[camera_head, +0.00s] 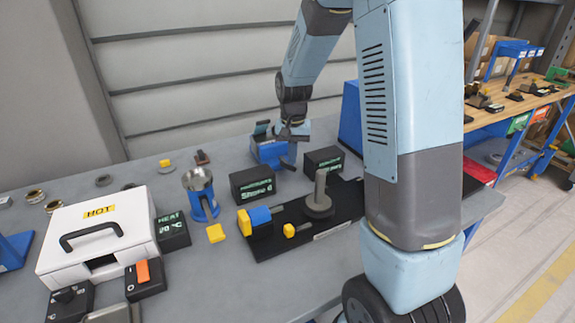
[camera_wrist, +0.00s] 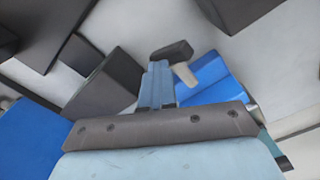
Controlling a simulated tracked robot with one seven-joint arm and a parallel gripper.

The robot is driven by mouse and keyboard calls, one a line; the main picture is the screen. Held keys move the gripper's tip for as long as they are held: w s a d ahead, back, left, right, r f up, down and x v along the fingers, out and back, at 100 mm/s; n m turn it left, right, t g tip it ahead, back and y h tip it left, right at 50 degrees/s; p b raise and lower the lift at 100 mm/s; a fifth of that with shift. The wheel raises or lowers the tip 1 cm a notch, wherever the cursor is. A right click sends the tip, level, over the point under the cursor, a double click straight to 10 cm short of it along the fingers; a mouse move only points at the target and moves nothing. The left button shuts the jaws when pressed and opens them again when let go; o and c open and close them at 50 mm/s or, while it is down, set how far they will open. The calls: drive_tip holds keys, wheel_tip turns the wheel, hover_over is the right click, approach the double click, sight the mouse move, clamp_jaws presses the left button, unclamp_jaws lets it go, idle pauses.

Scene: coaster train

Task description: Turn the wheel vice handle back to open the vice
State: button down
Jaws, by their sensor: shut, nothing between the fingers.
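A small blue vice (camera_head: 268,152) stands towards the back of the grey bench, with a dark handle piece (camera_head: 262,128) at its top left. My gripper (camera_head: 291,152) points down at the right side of this vice, close to it. In the wrist view my gripper (camera_wrist: 158,72) is shut and empty. Its tips are beside a dark handle bar with a pale stem (camera_wrist: 184,73), and the blue vice body (camera_wrist: 208,80) is just right of them. I cannot tell whether the fingers touch the handle. The vice's jaws are not clearly seen.
Two black display boxes (camera_head: 252,184) (camera_head: 324,160) stand in front of the vice. Nearer is a black plate (camera_head: 290,243) with a blue and yellow block and a grey post. A white HOT case (camera_head: 100,238) stands left. A blue panel (camera_head: 350,118) rises behind right.

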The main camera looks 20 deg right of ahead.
sight(291, 166)
drive_tip(key=shift+s+a, duration=0.1)
drive_tip(key=shift+a, duration=0.3)
wheel_tip(291, 166, up, 8)
idle(1.0)
drive_tip(key=s+d+r+n+t, duration=0.1)
drive_tip(key=s+r, duration=0.3)
drive_tip(key=s, duration=0.5)
drive_tip(key=s+r+n+t, duration=0.1)
drive_tip(key=s+r, duration=0.3)
drive_tip(key=s, duration=0.4)
drive_tip(key=s+d+r+n+t, duration=0.1)
drive_tip(key=s+r+t, duration=0.2)
drive_tip(key=s, duration=0.6)
drive_tip(key=shift+s+d+r+n+t, duration=0.3)
drive_tip(key=shift+r+n, duration=0.1)
drive_tip(key=shift+r, duration=0.3)
